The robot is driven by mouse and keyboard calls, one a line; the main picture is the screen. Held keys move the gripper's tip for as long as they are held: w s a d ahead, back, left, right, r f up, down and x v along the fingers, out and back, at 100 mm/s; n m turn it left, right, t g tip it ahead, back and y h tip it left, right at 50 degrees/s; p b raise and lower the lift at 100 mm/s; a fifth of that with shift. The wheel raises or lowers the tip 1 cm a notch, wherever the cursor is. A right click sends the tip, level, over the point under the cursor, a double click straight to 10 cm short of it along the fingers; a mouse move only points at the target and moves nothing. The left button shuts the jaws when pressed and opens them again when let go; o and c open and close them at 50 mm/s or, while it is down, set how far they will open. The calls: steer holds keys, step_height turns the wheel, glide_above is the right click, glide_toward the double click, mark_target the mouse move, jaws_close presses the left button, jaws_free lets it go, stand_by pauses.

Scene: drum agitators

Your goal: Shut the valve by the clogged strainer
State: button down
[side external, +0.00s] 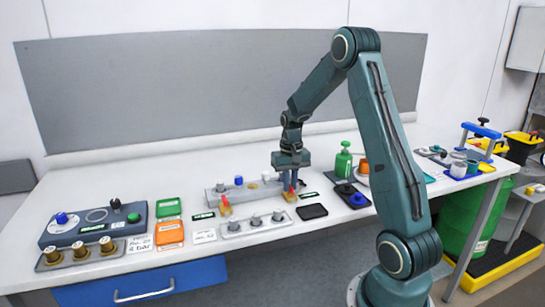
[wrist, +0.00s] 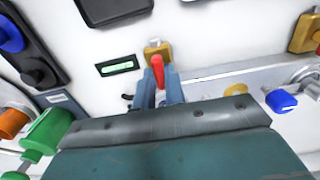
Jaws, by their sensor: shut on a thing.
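Two valves with yellow bodies and red handles stand at the front of a grey rail (side external: 212,198). The left valve (side external: 226,209) is free; its yellow body shows at the upper right of the wrist view (wrist: 305,32). My gripper (side external: 291,187) is at the right valve (side external: 289,197). In the wrist view my gripper's fingers (wrist: 158,92) are shut on its red handle (wrist: 157,72), which points from the yellow body (wrist: 158,50) toward my gripper. Small displays stand beside the valves, one green-lit (wrist: 120,66). I cannot tell which strainer is clogged.
A blue-capped fitting (side external: 239,181) rises from the rail. In front lies a plate with several metal knobs (side external: 255,220). A black tray (side external: 312,211), a blue knob on a dark base (side external: 357,199) and a green bottle (side external: 343,161) are to the right. A control box (side external: 95,222) stands left.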

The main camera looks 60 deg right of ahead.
steer(key=shift+m, duration=0.4)
steer(key=m, duration=0.8)
steer(key=shift+m, duration=0.3)
steer(key=m, duration=0.4)
steer(key=shift+m, duration=0.3)
steer(key=shift+r+m, duration=0.1)
steer(key=shift+m, duration=1.9)
steer(key=c, duration=1.5)
jaws_free()
steer(key=shift+o, duration=0.2)
